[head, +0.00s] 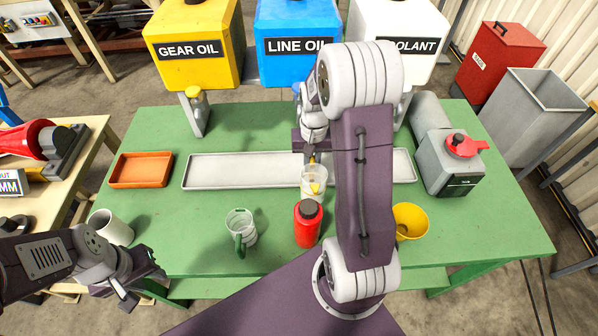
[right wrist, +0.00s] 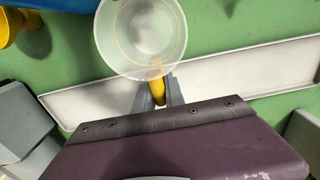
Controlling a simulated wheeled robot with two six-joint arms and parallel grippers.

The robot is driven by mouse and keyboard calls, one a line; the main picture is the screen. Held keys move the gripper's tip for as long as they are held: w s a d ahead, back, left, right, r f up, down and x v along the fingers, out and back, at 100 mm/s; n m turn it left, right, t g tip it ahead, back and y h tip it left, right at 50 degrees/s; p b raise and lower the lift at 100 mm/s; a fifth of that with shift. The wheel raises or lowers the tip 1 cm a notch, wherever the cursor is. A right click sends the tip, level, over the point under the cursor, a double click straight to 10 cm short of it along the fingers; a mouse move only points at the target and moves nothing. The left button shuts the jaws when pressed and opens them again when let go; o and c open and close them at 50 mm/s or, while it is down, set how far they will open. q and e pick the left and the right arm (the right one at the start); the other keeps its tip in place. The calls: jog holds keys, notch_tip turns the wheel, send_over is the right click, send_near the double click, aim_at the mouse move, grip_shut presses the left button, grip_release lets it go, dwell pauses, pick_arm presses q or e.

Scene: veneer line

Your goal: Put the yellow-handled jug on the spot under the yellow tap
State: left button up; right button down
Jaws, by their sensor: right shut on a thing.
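The clear jug (head: 313,184) with a yellow handle is held by my right gripper (head: 311,157), over the front edge of the long tray, behind the red bottle. In the right wrist view the jug (right wrist: 145,35) looks upright and empty, and my right gripper (right wrist: 158,95) is shut on its yellow handle (right wrist: 157,88). The yellow tap (head: 194,94) is under the gear oil tank, left of the jug. The grey tray (head: 235,172) below that tap is bare. My left gripper (head: 142,281) is open and empty at the table's front left.
A green-handled jug (head: 241,228), red bottle (head: 307,226), yellow cup (head: 409,221) and white mug (head: 112,228) stand along the front. An orange tray (head: 141,170) lies left. A grey machine (head: 447,163) stands right. Blue (head: 297,40) and white (head: 398,30) tanks stand behind.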

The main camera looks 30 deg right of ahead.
jog(key=w+a+f, duration=0.1)
jog(key=f, duration=0.1)
jog(key=w+a+f, duration=0.1)
jog(key=f, duration=0.1)
jog(key=w+a+f, duration=0.1)
jog(key=w+f, duration=0.1)
jog(key=f, duration=0.1)
jog(key=shift+a+p, duration=0.3)
jog(key=shift+p, duration=0.05)
jog(key=shift+f, duration=0.25)
jog(key=c, duration=1.4)
grip_release()
